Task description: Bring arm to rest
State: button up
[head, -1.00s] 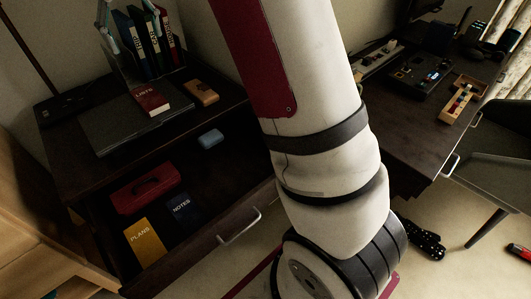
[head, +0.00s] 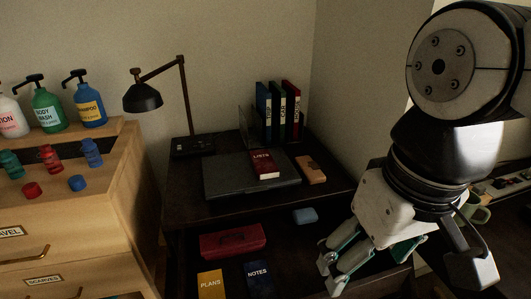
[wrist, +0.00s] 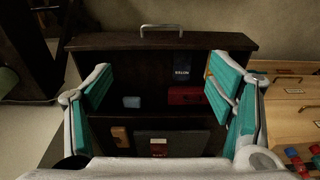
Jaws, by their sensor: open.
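My gripper (head: 368,262) hangs at the right of the head view, below my wrist, pointing down over the right part of the open desk drawer. Its teal-padded fingers are spread wide with nothing between them. My fingers hide part of the drawer's right side in the head view.
A wooden dresser (head: 75,245) with pump bottles stands left. The drawer handle (wrist: 161,28) juts outward.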

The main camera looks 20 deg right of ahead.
jog(key=shift+s+f, duration=0.8)
jog(key=shift+s, duration=0.15)
jog(key=shift+r, duration=0.15)
notch_tip(320, 180, up, 15)
jog(key=t+p, duration=0.2)
jog(key=p, duration=1.1)
jog(key=shift+t, duration=0.4)
jog(key=shift+w+d, duration=0.1)
